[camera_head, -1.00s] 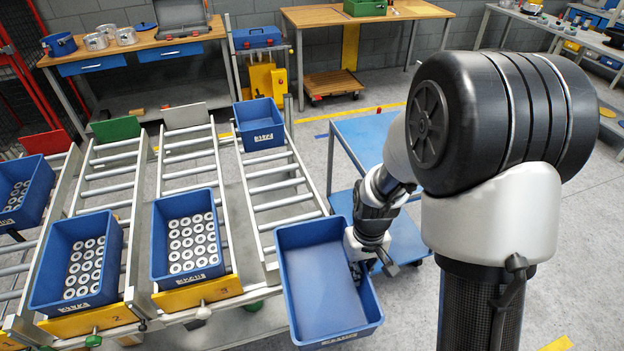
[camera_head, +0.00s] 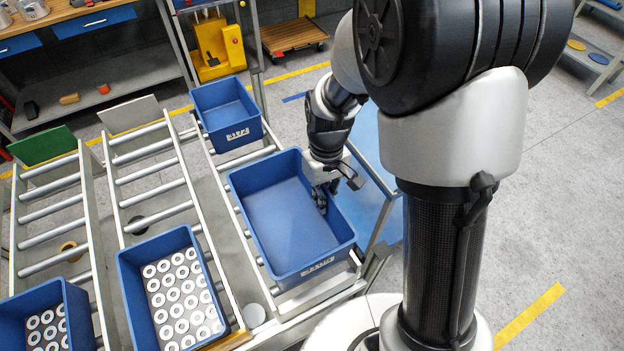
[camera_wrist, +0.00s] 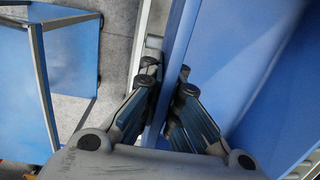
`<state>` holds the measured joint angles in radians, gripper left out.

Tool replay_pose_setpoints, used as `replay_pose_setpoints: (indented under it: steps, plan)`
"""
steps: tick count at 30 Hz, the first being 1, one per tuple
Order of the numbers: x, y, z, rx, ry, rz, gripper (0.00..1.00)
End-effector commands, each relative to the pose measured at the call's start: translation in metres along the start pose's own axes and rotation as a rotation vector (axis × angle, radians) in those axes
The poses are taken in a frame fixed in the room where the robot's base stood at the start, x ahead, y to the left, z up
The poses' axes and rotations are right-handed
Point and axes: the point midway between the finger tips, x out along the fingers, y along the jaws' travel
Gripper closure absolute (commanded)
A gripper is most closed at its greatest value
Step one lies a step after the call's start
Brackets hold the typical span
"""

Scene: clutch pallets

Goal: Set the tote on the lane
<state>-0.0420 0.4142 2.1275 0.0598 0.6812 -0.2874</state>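The empty blue tote (camera_head: 285,215) is over the near part of the right-hand roller lane (camera_head: 246,158), roughly in line with it. I cannot tell whether its base touches the rollers. My gripper (camera_head: 322,190) is at the tote's right wall. In the wrist view my gripper (camera_wrist: 165,88) has one finger on each side of the wall of the tote (camera_wrist: 235,60), closed on it. The tote's underside and the rollers beneath it are hidden.
Another blue tote (camera_head: 226,112) stands farther up the same lane, with a short gap between. A tote of metal rings (camera_head: 172,295) sits on the lane to the left. A blue cart (camera_head: 372,165) stands to the right.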

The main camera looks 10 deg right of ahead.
Motion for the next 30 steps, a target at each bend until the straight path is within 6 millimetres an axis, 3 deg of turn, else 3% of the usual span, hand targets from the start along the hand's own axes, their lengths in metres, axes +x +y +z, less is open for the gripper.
replay_pose_setpoints:
  steps: [8, 30]
  plan:
    - [0.010, 0.001, -0.001, 0.001, 0.000, -0.001, 1.00]
    - [0.062, 0.004, -0.004, 0.001, 0.000, -0.001, 1.00]
